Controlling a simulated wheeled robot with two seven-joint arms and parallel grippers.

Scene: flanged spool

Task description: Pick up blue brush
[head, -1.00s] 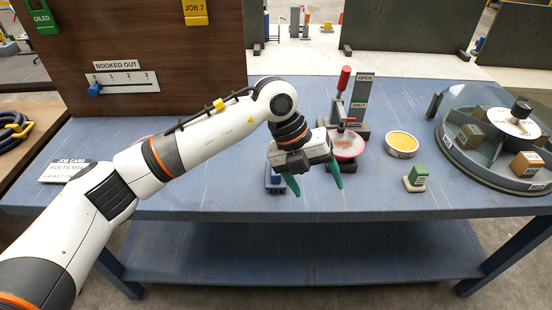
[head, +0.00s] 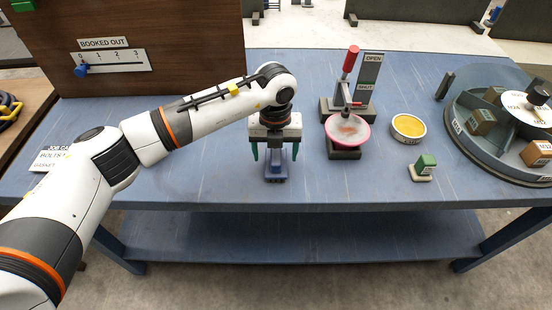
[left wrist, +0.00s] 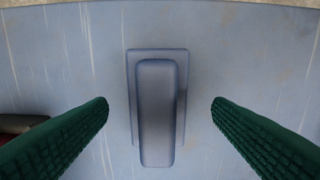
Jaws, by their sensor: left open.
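The blue brush (head: 275,179) stands on the blue bench, left of the pink dish. My left gripper (head: 275,156) is above it, pointing down, with its green fingers apart, one on each side of the brush in the head view. In the left wrist view the brush (left wrist: 157,118) is centred between the two open fingers (left wrist: 160,104), with a clear gap on both sides. Its narrow upper part sits on a wider base. The gripper hides part of the brush in the head view. My right gripper is not in view.
A pink dish (head: 358,124) sits by a red-handled toggle clamp (head: 350,62) to the right. Beyond are a yellow-filled tin (head: 408,127), a green-topped block (head: 425,163) and a round compartment tray (head: 470,143). A brown board (head: 190,40) stands at back left.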

